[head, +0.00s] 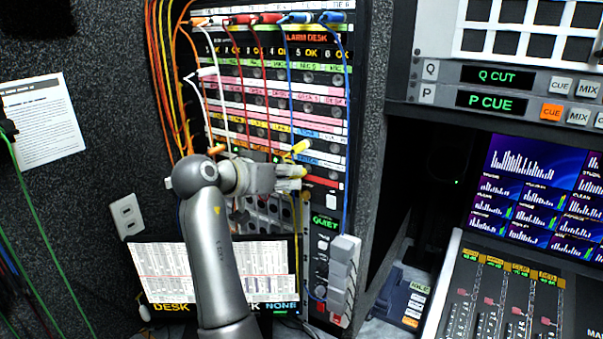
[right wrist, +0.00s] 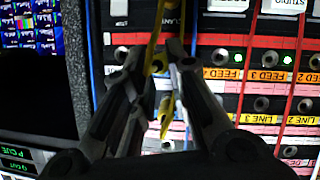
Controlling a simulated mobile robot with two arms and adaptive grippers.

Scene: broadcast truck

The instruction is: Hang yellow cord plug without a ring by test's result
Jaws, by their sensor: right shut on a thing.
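My right gripper (head: 290,178) is shut on a yellow cord plug (head: 304,172), close to the patch panel's lower right. The fingers hide most of the plug. Its yellow cord (head: 297,215) hangs below the gripper, and the cord also shows in the right wrist view (right wrist: 153,50), where the picture is upside down. The gripper's fingers (right wrist: 158,82) close around it there. Another yellow plug-like piece (head: 299,147) shows just above the gripper, tilted, and in the right wrist view (right wrist: 167,106). I cannot tell whether it carries a ring. My left gripper is not in view.
The patch panel (head: 322,130) has labelled jack rows and orange, white, red and blue cords hanging across it. A screen (head: 170,272) reading DESK and NONE stands below. A grey blocky unit (head: 345,270) juts out at the lower right. A mixing console (head: 490,300) lies farther right.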

